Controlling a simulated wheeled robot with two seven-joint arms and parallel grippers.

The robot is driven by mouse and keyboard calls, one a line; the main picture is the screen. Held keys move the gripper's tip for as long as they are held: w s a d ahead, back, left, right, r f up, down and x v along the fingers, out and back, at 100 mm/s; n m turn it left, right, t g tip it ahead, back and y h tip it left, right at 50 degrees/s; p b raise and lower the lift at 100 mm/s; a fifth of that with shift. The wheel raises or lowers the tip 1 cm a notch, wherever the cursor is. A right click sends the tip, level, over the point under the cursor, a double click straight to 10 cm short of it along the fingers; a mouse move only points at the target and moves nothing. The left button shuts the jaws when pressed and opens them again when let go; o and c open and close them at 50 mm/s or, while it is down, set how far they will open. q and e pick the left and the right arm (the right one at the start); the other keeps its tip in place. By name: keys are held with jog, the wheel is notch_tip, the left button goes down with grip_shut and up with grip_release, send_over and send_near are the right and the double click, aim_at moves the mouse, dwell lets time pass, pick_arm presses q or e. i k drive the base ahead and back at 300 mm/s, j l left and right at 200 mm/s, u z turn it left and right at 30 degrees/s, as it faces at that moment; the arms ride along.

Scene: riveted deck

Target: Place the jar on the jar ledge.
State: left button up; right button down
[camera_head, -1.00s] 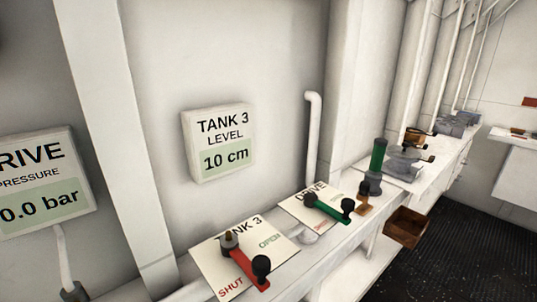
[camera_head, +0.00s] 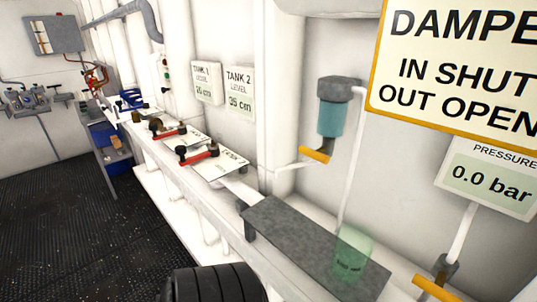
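A pale green, see-through upright cylinder (camera_head: 352,252) shows at the right end of a dark grey ledge (camera_head: 290,238). Small dark lettering shows through its lower part. I cannot tell whether it is the jar itself or a marker on the ledge. The rest of the ledge top is bare. A blue cylindrical bowl (camera_head: 331,118) with a grey cap hangs on the wall above, behind the ledge. No gripper fingers show in this view.
A yellow lever (camera_head: 316,154) sticks out below the blue bowl, and another yellow lever (camera_head: 436,290) is at the lower right. Red-handled valves (camera_head: 197,153) line the bench to the left. A black ribbed part (camera_head: 215,285) fills the bottom edge. Dark floor is open at left.

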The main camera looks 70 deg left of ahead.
aim_at(277, 217)
jog(key=u, duration=1.25)
jog(key=k+j, duration=0.05)
jog(key=j, duration=0.05)
